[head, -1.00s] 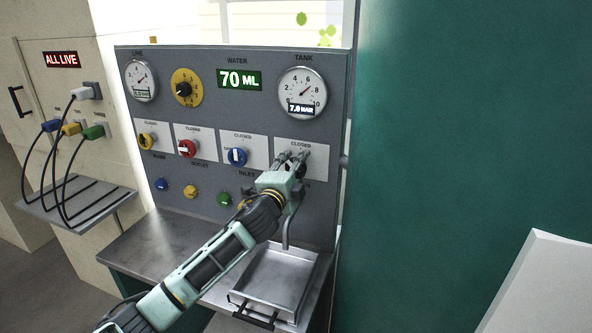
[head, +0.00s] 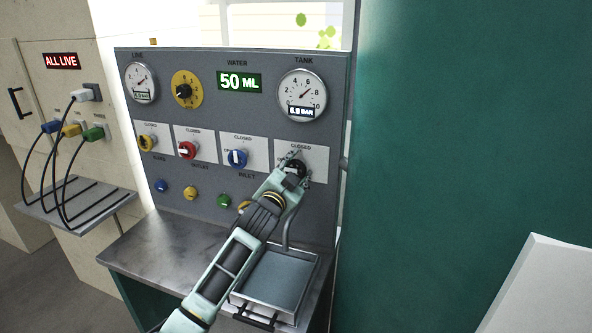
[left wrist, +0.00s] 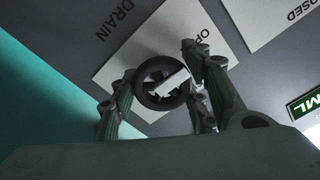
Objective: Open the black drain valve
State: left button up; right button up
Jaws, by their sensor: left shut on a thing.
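The black drain valve knob (head: 298,167) sits on the white plate at the right end of the valve row. My left gripper (head: 291,165) is at this knob, with its fingers closed around it. In the left wrist view the round black knob (left wrist: 147,98) with its white bar lies between the fingers of my left gripper (left wrist: 165,84). The bar is tilted, its upper right end beside a finger, toward the side of the partly hidden OP... lettering. The gripper covers part of the knob in the head view. My right gripper is not in view.
A metal tray (head: 315,262) with a bluish surface inside stands under the spout (head: 287,236). The blue (head: 237,158), red (head: 187,150) and yellow (head: 147,142) valves are left of the drain valve. The water display (head: 240,81) reads 50 ML. A green wall (head: 460,150) is at the right.

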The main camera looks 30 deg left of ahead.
pick_arm(q)
jog(key=shift+d+f+n, duration=0.2)
jog(key=shift+f+n, duration=0.1)
jog(key=shift+f, duration=0.2)
jog(key=o, duration=0.9)
jog(key=shift+o, duration=0.9)
jog(key=shift+r, duration=0.2)
jog(key=shift+r, duration=0.1)
jog(key=v, duration=1.2)
